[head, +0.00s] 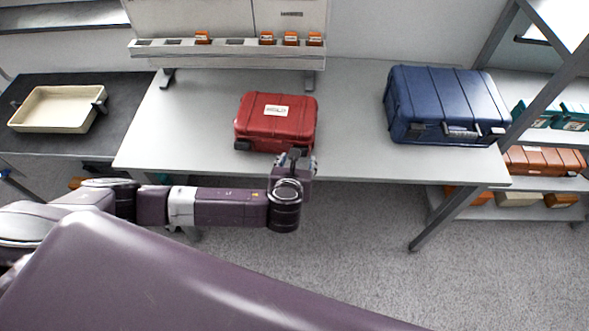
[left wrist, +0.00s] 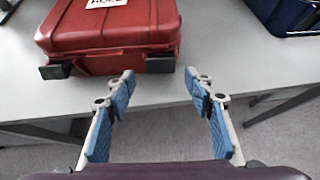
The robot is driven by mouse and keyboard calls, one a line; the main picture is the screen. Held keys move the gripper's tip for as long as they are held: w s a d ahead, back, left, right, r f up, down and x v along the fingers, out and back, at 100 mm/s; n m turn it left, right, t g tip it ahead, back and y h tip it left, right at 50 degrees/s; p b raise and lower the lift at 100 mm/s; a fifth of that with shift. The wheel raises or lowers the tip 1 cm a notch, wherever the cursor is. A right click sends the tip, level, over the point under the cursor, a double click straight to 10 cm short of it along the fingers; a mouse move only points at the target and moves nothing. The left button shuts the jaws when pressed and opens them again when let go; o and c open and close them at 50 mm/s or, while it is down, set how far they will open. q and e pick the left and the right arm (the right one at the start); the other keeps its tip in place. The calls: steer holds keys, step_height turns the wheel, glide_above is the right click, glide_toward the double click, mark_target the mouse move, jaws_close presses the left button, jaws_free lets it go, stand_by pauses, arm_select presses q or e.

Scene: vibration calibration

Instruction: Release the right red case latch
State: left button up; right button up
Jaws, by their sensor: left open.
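The closed red case (head: 276,122) lies on the grey table, with a white label on its lid. In the left wrist view the red case (left wrist: 112,28) shows its front side with two dark latches. The right latch (left wrist: 160,63) is at the case's front right corner, and the left latch (left wrist: 55,71) is at the front left. My left gripper (left wrist: 158,80) is open and empty, its blue-padded fingers spread just in front of the right latch, apart from it. In the head view my left gripper (head: 295,158) is at the table's front edge, partly hiding the right latch. My right gripper is not in view.
A blue case (head: 445,100) stands on the right of the grey table (head: 350,110). A rack with small orange bins (head: 290,39) stands at the back. A beige tray (head: 52,108) sits on the dark table at left. The table between the cases is clear.

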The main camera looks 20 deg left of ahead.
arm_select(q)
steer(key=v, duration=0.8)
steer(key=shift+s+r, duration=0.2)
steer(key=shift+s, duration=0.15)
step_height(320, 180, down, 17)
steer(key=w+a+n+g+b, duration=0.1)
steer(key=w+n+g+b, duration=0.15)
steer(key=n, duration=0.55)
steer(key=s+a+f+n+g+h, duration=0.1)
steer(key=s+a+f+n+g, duration=0.2)
steer(key=f, duration=0.5)
steer(key=s+a+f+n, duration=0.1)
steer(key=s+f+n, duration=0.3)
steer(key=f, duration=0.4)
steer(key=s+a+f+n+g+b, duration=0.25)
steer(key=s+f+n, duration=0.55)
steer(key=s+f, duration=0.5)
steer(key=s+f+n+g, duration=0.1)
steer(key=s+f+n, duration=0.2)
steer(key=s, duration=0.7)
steer(key=s+a+f+n+g+h, duration=0.1)
steer(key=s+f+n, duration=0.2)
steer(key=s, duration=0.8)
steer(key=shift+n, duration=1.2)
steer(key=shift+f, duration=0.15)
